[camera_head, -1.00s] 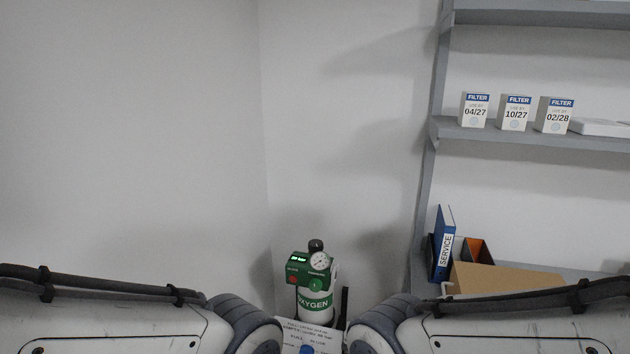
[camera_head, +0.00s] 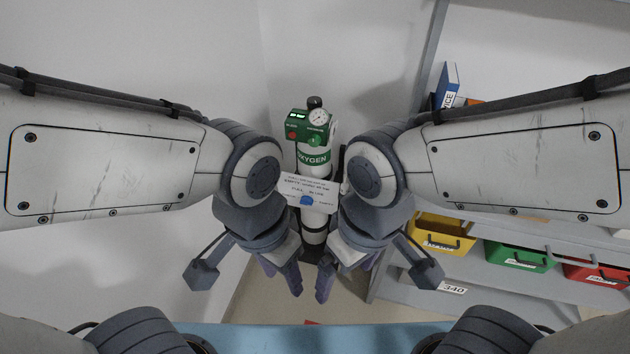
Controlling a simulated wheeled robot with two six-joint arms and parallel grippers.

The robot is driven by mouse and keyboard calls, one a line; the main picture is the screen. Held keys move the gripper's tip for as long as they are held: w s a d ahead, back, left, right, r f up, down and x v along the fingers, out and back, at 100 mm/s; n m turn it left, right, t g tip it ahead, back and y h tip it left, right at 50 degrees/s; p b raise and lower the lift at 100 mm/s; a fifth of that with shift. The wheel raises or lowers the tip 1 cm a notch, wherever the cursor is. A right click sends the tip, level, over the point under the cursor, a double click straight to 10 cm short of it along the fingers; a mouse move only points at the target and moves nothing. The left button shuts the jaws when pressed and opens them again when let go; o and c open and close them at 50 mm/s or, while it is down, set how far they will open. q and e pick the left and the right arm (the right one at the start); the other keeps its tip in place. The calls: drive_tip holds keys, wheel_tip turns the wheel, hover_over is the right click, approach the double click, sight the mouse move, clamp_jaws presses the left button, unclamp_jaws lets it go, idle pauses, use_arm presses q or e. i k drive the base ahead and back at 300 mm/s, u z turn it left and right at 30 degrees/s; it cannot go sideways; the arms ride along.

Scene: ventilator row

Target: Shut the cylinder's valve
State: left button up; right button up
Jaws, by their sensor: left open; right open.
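The oxygen cylinder (camera_head: 312,220) stands upright in the corner, white with a green OXYGEN band. On its top are a dark knob (camera_head: 314,102), a round gauge (camera_head: 318,118) and a green box (camera_head: 298,128) with a lit display and a red spot. A green knob (camera_head: 314,140) sits below the gauge. A white printed card (camera_head: 310,190) with a blue spot covers part of the cylinder's body. My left gripper (camera_head: 282,278) and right gripper (camera_head: 340,280) are open and empty, pointing down, lower in the picture than the cylinder's top and apart from it.
A grey shelf unit (camera_head: 480,268) stands on the right with yellow (camera_head: 440,232), green (camera_head: 520,254) and red (camera_head: 597,272) bins. A blue binder (camera_head: 448,85) stands above. A wall is close on the left. A blue surface (camera_head: 310,338) crosses the bottom.

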sight(312, 102)
drive_tip(key=u, duration=0.4)
drive_tip(key=i, duration=1)
drive_tip(key=z, duration=0.15)
